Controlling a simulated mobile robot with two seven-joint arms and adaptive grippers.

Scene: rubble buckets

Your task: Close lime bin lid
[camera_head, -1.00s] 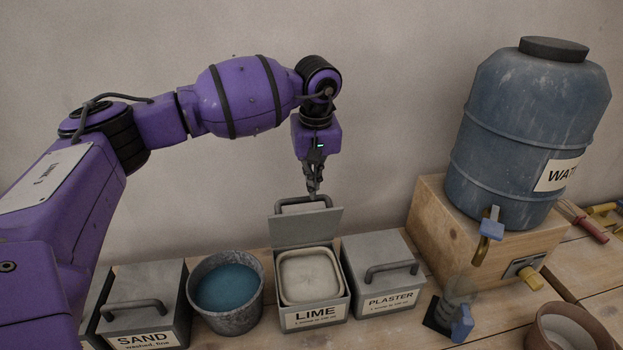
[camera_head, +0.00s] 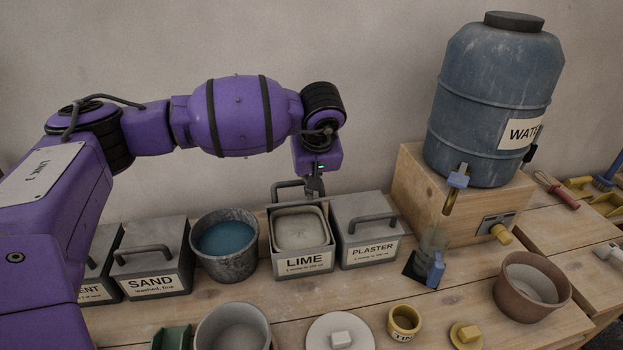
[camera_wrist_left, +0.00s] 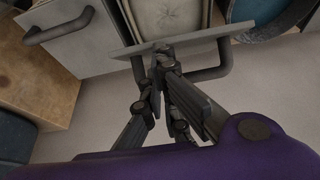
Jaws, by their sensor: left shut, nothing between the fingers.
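The lime bin (camera_head: 304,262) is a grey box labelled LIME, with pale material inside that is still visible. Its lid (camera_head: 297,204) is raised at the back of the bin and looks nearly edge-on in the head view. The lid's bar handle (camera_head: 287,186) shows behind it. My left gripper (camera_head: 315,192) points down at the lid's right part, shut and empty. In the left wrist view the fingertips (camera_wrist_left: 161,52) are at the lid (camera_wrist_left: 185,42), beside the handle (camera_wrist_left: 222,62); I cannot tell whether they touch. My right gripper is not in view.
The plaster box (camera_head: 366,231) stands close on the right and the blue-filled bucket (camera_head: 225,262) on the left. The sand box (camera_head: 150,261) is farther left. A water barrel (camera_head: 490,105) stands on a wooden block (camera_head: 413,190). Small pots and a white lid (camera_head: 341,332) lie in front.

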